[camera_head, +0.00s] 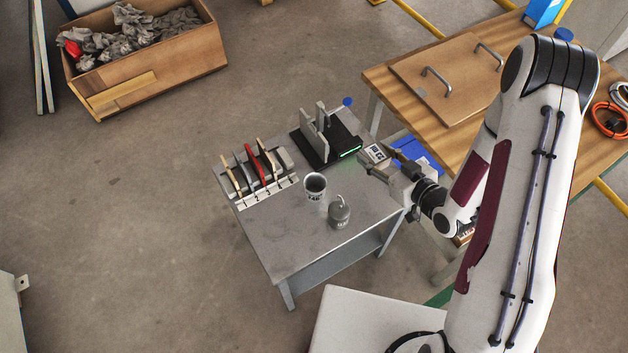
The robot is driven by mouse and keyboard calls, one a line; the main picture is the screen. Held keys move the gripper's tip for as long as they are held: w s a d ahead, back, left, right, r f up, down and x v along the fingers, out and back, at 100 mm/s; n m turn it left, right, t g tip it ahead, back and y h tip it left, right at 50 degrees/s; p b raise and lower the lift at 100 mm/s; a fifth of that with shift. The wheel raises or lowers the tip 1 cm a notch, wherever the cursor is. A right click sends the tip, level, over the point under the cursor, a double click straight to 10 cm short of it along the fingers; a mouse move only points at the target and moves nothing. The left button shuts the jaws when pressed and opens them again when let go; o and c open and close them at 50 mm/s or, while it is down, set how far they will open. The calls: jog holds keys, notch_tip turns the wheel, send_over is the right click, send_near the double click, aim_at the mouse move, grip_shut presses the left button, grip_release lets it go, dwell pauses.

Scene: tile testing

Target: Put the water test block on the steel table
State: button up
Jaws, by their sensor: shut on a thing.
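The steel table (285,236) is a small grey metal table in the middle of the head view. My gripper (381,162) is over its right back edge, beside the black device. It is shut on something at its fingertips. A small pale block with dark markings (375,152) shows right there and seems to be the thing held. I cannot read its markings to confirm it is the water test block. I cannot tell whether it touches the table. My fingers and wrist hide part of this area.
On the steel table stand a numbered rack (267,192) with several upright plates, a labelled cup (314,186), a grey hooked weight (339,212) and a black device (325,150) with a green light. The front is clear. A wooden table (400,92) is behind right, a scrap crate (150,78) back left.

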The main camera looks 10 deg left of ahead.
aim_at(380, 169)
jog(key=shift+f, duration=2)
jog(key=shift+f, duration=2.95)
jog(key=shift+f, duration=2.05)
jog(key=shift+f, duration=0.15)
jog(key=o, duration=1.4)
jog(key=shift+d, duration=0.1)
